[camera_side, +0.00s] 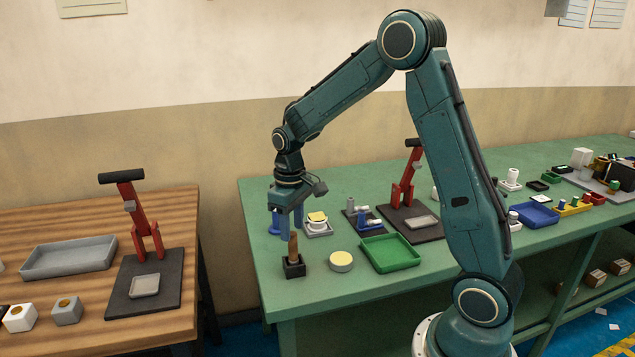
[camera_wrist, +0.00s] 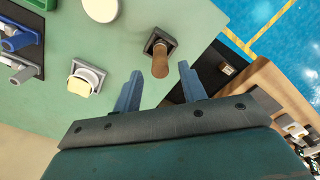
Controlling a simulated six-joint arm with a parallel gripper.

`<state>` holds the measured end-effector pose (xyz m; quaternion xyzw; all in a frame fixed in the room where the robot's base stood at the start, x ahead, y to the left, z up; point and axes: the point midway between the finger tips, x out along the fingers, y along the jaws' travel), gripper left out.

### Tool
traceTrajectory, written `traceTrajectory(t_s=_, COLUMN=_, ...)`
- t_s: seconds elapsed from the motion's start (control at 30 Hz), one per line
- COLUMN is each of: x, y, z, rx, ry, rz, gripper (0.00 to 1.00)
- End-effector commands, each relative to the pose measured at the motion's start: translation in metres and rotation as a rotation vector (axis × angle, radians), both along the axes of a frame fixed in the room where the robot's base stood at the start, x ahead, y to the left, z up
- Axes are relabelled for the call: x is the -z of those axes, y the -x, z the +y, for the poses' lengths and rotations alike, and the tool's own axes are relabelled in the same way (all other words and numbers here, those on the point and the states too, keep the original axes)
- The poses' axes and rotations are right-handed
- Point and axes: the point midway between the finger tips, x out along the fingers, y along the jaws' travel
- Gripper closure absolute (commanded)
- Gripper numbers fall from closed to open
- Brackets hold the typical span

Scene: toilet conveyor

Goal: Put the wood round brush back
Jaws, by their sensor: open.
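The wood round brush (camera_side: 293,246) stands upright in a small black square holder (camera_side: 293,268) near the left end of the green table. In the wrist view the brush (camera_wrist: 160,62) shows its brown wooden handle end, with the dark holder (camera_wrist: 152,41) around its base. My gripper (camera_side: 285,224) is above the table, behind and just above the brush. In the wrist view my gripper (camera_wrist: 160,84) has its two blue fingers spread apart, with nothing between them; the brush is beyond the fingertips. The brush's lower end is hidden inside the holder.
A round cream-topped tin (camera_side: 341,262) and a green tray (camera_side: 390,253) stand right of the holder. A grey dish with a yellow sponge-like piece (camera_side: 317,223) is behind. A red press (camera_side: 408,180) stands farther back. The table's front-left corner is clear.

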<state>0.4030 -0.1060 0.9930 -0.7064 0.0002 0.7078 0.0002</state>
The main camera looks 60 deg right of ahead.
Motion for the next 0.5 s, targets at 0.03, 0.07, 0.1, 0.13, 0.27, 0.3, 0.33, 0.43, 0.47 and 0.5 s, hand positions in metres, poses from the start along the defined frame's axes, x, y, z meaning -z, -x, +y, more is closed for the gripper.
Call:
traceTrajectory(t_s=0.03, x=-0.010, y=-0.001, z=0.000, rx=0.000, ry=0.001, rz=-0.005, gripper=0.58)
traceTrajectory(t_s=0.07, x=-0.015, y=-0.001, z=0.000, rx=0.000, ry=0.001, rz=-0.005, gripper=0.58)
traceTrajectory(t_s=0.1, x=-0.022, y=-0.001, z=0.000, rx=0.000, ry=0.001, rz=-0.004, gripper=0.58)
traceTrajectory(t_s=0.13, x=-0.027, y=-0.001, z=0.000, rx=0.000, ry=0.001, rz=-0.005, gripper=0.58)
traceTrajectory(t_s=0.27, x=-0.044, y=-0.001, z=0.000, rx=0.000, ry=0.001, rz=-0.004, gripper=0.58)
traceTrajectory(t_s=0.3, x=-0.049, y=-0.001, z=0.000, rx=0.000, ry=0.001, rz=-0.003, gripper=0.58)
traceTrajectory(t_s=0.33, x=-0.052, y=-0.001, z=0.000, rx=0.000, ry=0.001, rz=-0.003, gripper=0.58)
traceTrajectory(t_s=0.43, x=-0.059, y=0.000, z=0.000, rx=0.000, ry=0.000, rz=0.000, gripper=0.58)
traceTrajectory(t_s=0.47, x=-0.060, y=0.000, z=0.000, rx=0.000, ry=0.000, rz=-0.001, gripper=0.58)
traceTrajectory(t_s=0.5, x=-0.062, y=0.000, z=0.000, rx=0.000, ry=0.000, rz=-0.001, gripper=0.58)
